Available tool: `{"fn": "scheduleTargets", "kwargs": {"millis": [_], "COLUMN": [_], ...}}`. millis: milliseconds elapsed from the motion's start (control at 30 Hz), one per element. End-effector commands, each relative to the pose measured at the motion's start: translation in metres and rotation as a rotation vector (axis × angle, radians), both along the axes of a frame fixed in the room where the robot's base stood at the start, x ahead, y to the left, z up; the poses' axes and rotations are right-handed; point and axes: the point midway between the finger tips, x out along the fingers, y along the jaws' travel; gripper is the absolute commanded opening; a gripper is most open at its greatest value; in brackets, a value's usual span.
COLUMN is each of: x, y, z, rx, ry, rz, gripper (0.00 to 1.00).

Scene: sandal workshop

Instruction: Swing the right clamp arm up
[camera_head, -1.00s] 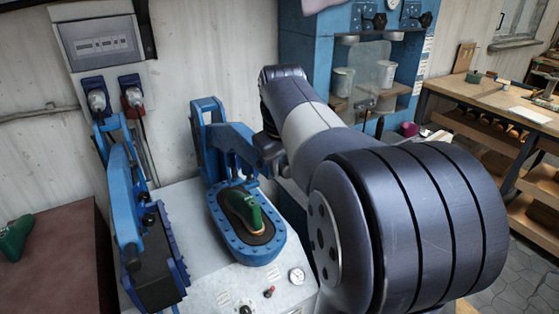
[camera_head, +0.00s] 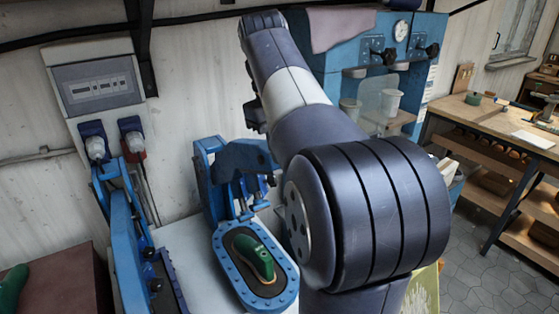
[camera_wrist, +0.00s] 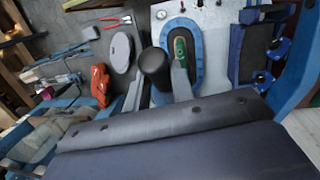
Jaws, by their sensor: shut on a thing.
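The right clamp arm (camera_head: 245,158) is a blue lever hinged on a blue bracket at the back of the press. It stands raised above the right oval pad, roughly level. A green shoe last (camera_head: 254,256) lies on this pad, inside a blue oval rim (camera_head: 226,284); the last also shows in the wrist view (camera_wrist: 181,48). In the wrist view my gripper (camera_wrist: 157,84) is shut on a black cylindrical handle (camera_wrist: 155,64), one grey finger on each side. In the head view my own arm hides the gripper and the clamp arm's free end.
The left clamp arm (camera_head: 127,250) stands beside the right station. A blue cabinet (camera_head: 335,85) with cups is behind my arm, and a wooden workbench (camera_head: 490,115) is at right. The wrist view shows red-handled pliers (camera_wrist: 114,20) and a grey disc (camera_wrist: 121,52).

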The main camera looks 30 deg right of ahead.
Motion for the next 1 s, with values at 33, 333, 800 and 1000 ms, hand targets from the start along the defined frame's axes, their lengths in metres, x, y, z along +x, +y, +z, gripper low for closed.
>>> {"fn": "scheduleTargets", "kwargs": {"millis": [33, 333, 800, 1000], "x": [0.0005, -0.0023, -0.0031, -0.0033], "y": [0.0002, 0.0006, 0.0005, 0.0005], "z": [0.0030, 0.0079, 0.0081, 0.0081], "rx": [0.001, 0.002, 0.002, 0.002], "ry": [0.002, 0.015, 0.017, 0.017], "rz": [0.001, -0.001, -0.003, -0.003], "gripper": [0.00, 0.00, 0.45, 0.45]}}
